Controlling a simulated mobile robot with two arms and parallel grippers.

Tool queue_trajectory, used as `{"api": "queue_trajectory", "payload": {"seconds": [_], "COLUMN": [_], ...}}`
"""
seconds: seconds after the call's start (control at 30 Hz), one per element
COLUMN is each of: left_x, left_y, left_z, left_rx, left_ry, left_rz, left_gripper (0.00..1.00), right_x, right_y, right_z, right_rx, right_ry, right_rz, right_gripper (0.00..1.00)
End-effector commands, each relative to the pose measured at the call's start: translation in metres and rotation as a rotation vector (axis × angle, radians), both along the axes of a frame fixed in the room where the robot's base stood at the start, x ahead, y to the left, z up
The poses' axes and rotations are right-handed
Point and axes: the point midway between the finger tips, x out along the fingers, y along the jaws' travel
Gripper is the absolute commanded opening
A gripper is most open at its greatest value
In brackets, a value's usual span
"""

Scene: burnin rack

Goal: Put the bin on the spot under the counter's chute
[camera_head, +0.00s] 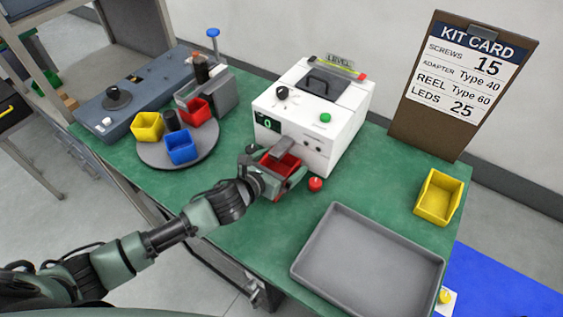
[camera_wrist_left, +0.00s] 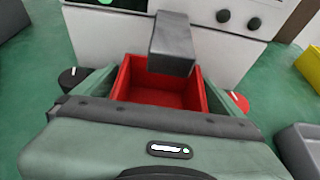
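The counter (camera_head: 325,118) is a white box with a green display, knobs and a grey chute (camera_head: 284,148) on its front. A red bin (camera_head: 281,165) is directly below the chute mouth, in front of the counter. In the left wrist view the empty red bin (camera_wrist_left: 163,92) lies under the dark chute (camera_wrist_left: 172,45). My left gripper (camera_head: 272,172) has a finger along each side of the bin, with no clear gap, and looks shut on it. Whether the bin rests on the table is hidden. My right gripper is not in view.
A red knob (camera_head: 315,184) stands just right of the bin. A large grey tray (camera_head: 300,262) and a yellow bin (camera_head: 431,218) are on the right. A round grey turntable (camera_head: 151,157) with yellow, blue and red bins is on the left. A kit card (camera_head: 455,90) stands behind.

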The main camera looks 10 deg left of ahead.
Motion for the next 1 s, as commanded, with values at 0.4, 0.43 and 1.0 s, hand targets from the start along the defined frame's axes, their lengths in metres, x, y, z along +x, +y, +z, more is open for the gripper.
{"api": "queue_trajectory", "payload": {"seconds": [0.4,0.43,1.0], "left_x": [-0.029,-0.035,-0.103], "left_y": [0.012,0.015,0.042], "left_z": [0.015,0.016,0.048], "left_rx": [0.002,0.003,0.000], "left_ry": [-0.001,0.000,0.000], "left_rz": [-0.003,-0.002,0.000], "left_gripper": [0.99,0.99,0.99], "right_x": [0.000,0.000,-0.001], "right_y": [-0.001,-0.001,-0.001], "right_z": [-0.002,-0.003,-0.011], "right_rx": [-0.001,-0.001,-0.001], "right_ry": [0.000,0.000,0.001], "right_rz": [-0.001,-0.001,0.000], "right_gripper": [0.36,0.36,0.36]}}
